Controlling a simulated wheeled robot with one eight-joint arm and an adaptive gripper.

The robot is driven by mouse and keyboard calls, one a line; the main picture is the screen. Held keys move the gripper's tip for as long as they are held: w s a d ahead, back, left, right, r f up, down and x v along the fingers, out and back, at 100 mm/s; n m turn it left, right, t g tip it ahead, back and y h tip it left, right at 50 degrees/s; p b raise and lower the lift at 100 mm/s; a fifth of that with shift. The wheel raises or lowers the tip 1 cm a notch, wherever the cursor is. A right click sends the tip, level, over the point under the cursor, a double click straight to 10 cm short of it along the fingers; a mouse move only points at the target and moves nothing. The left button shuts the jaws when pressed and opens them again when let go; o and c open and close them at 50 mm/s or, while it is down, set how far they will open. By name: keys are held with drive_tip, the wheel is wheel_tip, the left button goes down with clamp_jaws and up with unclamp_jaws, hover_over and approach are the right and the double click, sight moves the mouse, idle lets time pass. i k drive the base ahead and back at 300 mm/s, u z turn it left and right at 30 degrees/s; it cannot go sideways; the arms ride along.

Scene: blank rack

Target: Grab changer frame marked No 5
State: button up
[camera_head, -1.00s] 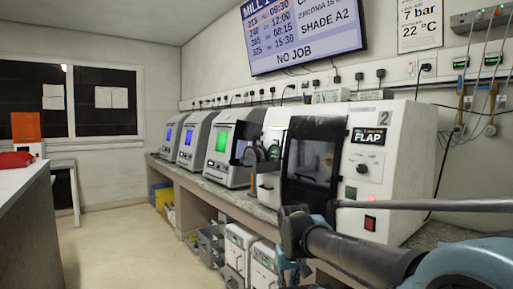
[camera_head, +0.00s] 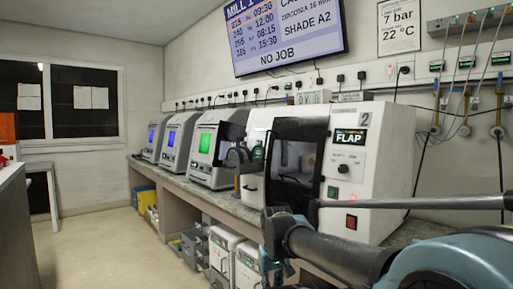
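No changer frame marked No 5 can be made out in this view. My arm reaches in from the lower right, in front of the bench. The dark end of my arm shows at the lower middle, near the front of the white mill (camera_head: 372,165) labelled 2 and FLAP. My gripper's fingers cannot be clearly made out, so whether it is open or shut does not show. The mill's dark door (camera_head: 296,165) covers its inside.
Several milling machines with lit screens, one green (camera_head: 205,143), stand along the grey bench (camera_head: 232,207). White boxes (camera_head: 222,250) stand below it. A wall display (camera_head: 285,38) reads NO JOB. A counter (camera_head: 15,225) is at left; the floor (camera_head: 105,245) between is clear.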

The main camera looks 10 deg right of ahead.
sight(247, 154)
drive_tip(key=k, duration=1.25)
drive_tip(key=u, duration=0.4)
drive_tip(key=i, duration=1.7)
drive_tip(key=z, duration=0.6)
